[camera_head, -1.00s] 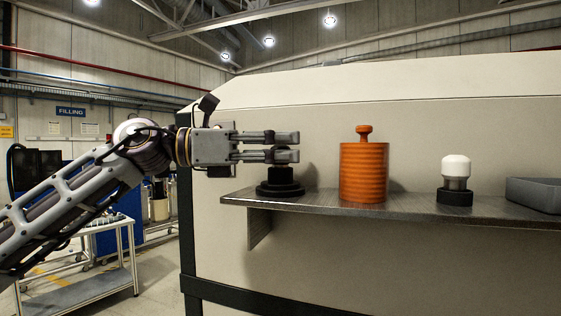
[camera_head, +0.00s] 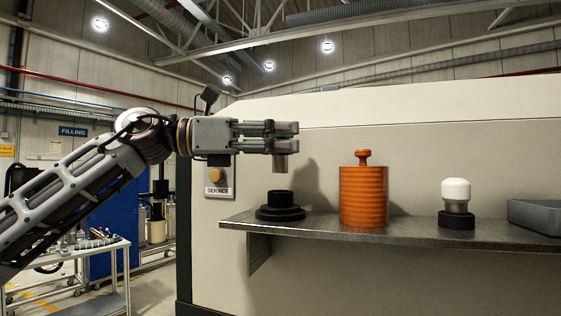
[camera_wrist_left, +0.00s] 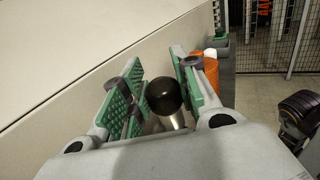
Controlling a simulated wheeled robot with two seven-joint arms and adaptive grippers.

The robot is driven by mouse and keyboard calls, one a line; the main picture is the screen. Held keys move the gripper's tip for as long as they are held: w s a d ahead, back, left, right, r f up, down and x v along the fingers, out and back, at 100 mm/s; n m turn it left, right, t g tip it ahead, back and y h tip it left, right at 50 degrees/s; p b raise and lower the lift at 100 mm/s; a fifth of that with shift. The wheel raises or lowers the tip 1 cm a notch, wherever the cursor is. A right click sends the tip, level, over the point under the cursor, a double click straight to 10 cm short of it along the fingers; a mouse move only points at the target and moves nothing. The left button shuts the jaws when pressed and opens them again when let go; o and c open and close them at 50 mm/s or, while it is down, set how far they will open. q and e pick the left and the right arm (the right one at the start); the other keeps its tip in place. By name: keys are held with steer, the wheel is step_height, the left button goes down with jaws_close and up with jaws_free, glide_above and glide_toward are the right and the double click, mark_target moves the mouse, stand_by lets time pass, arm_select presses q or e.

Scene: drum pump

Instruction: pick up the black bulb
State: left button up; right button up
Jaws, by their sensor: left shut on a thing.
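My left gripper (camera_head: 283,136) is shut on the black bulb and holds it in the air above the left end of the shelf. In the left wrist view the bulb (camera_wrist_left: 163,93) shows as a dark dome with a metallic base, between the green-padded fingers. In the head view the fingers hide the dark dome, and only the bulb's metallic base (camera_head: 280,162) shows below them. The black round socket (camera_head: 280,206) stands empty on the shelf beneath, apart from the bulb. My right gripper is not in view.
The metal shelf (camera_head: 400,232) also carries a ribbed orange canister (camera_head: 364,195) with a knob, a white bulb (camera_head: 456,192) in a black socket (camera_head: 456,220), and a grey tray (camera_head: 535,214) at the right. A SERVICE panel (camera_head: 217,178) is on the wall behind my gripper.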

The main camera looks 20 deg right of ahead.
arm_select(q)
step_height(320, 180, up, 22)
steer(key=p, duration=0.3)
steer(key=shift+r+p, duration=0.25)
steer(key=shift+p, duration=0.05)
stand_by(0.4)
